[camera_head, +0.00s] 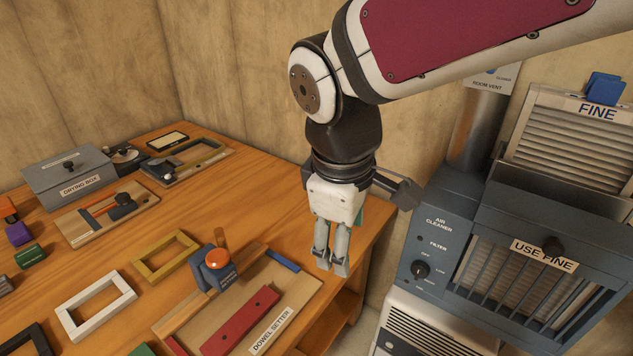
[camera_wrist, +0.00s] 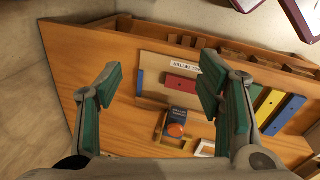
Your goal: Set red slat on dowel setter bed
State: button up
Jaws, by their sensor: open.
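The red slat (camera_head: 240,322) lies flat on the dowel setter bed (camera_head: 299,307), behind the "DOWEL SETTER" label, with small dark holes along its top. The slat also shows in the wrist view (camera_wrist: 181,82), between a blue strip (camera_wrist: 140,83) and my right finger. The blue strip (camera_head: 283,261) sits at the bed's far end, apart from the slat. A dark blue setter block (camera_head: 217,270) with an orange knob stands at the bed's back side. My gripper (camera_head: 331,268) is open and empty above the bed's far right end; its green-padded fingers (camera_wrist: 165,97) are wide apart.
White (camera_head: 96,305) and yellow (camera_head: 166,256) frames lie left of the bed. A drying box (camera_head: 68,178) and wooden jigs stand further back. The air cleaner (camera_head: 480,270) stands right of the bench. Yellow, blue and green slats (camera_wrist: 287,113) show in the wrist view.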

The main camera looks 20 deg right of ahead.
jog(key=s+d+r+m+t+y, duration=0.1)
jog(key=s+d+r+m, duration=0.1)
jog(key=s+m, duration=0.6)
jog(key=s, duration=0.3)
jog(key=shift+d+r+m+y, duration=0.25)
jog(key=shift+d+m+y, duration=0.05)
jog(key=shift+m, duration=0.1)
notch_tip(320, 180, up, 8)
jog(key=t+p, duration=0.1)
jog(key=p, duration=0.5)
jog(key=shift+f+t, duration=0.15)
jog(key=shift+t, duration=0.15)
jog(key=shift+w, duration=0.1)
